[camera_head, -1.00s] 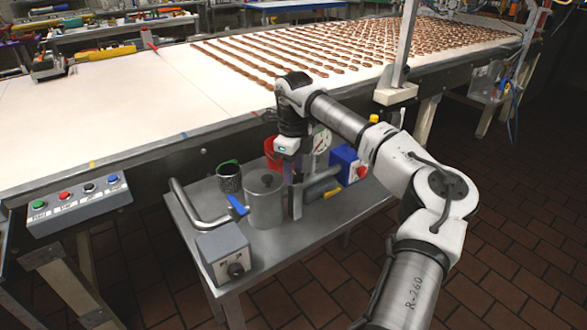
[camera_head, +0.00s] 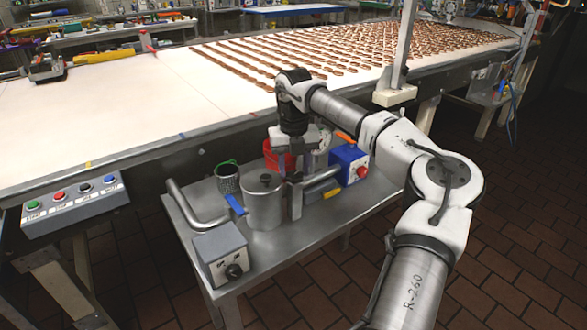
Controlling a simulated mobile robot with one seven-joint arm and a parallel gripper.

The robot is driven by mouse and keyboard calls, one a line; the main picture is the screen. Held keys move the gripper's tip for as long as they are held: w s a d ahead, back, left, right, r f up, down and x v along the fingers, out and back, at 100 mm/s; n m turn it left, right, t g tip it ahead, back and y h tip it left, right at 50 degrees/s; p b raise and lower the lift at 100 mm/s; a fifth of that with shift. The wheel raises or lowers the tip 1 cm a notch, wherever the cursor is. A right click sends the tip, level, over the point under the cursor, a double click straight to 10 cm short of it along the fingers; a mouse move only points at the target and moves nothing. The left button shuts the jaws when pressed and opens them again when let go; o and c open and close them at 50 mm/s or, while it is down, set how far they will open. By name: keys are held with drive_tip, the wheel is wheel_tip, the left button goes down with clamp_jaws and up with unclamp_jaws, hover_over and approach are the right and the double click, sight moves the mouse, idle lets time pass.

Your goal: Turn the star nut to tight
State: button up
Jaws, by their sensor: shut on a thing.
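The small work table (camera_head: 325,225) holds a grey metal pot (camera_head: 263,208) and, just right of it, an upright grey post (camera_head: 296,203) with a pipe running off to the right. The star nut (camera_head: 293,178) shows only as a small dark bit at the top of the post. My gripper (camera_head: 292,172) points down over the post, with its fingers shut at the star nut. The fingers and gripper body hide most of the nut, so its angle and tightness cannot be seen.
A red container (camera_head: 272,158), a round dial gauge (camera_head: 322,138) and a blue box (camera_head: 349,164) with a red knob crowd behind my gripper. A mesh cup (camera_head: 228,178), a blue-handled pipe and a grey box (camera_head: 220,254) stand to the left. The conveyor (camera_head: 130,105) lies behind.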

drive_tip(key=m+b, duration=0.1)
drive_tip(key=m, duration=0.5)
drive_tip(key=shift+d+m, duration=0.15)
drive_tip(key=shift+m, duration=0.15)
drive_tip(key=m+b, duration=0.1)
drive_tip(key=m, duration=0.2)
drive_tip(key=shift+d+m, duration=0.1)
drive_tip(key=shift+m, duration=0.2)
drive_tip(key=m+b, duration=0.1)
drive_tip(key=m, duration=0.2)
drive_tip(key=shift+m, duration=0.3)
drive_tip(key=m+b, duration=0.1)
drive_tip(key=m, duration=0.3)
drive_tip(key=shift+s+d, duration=0.1)
drive_tip(key=shift+s, duration=0.05)
drive_tip(key=shift+s+m+b, duration=0.1)
drive_tip(key=shift+m+b, duration=0.65)
drive_tip(key=shift+m, duration=1.35)
drive_tip(key=shift+r, duration=0.1)
drive_tip(key=o, duration=1)
drive_tip(key=shift+c, duration=0.2)
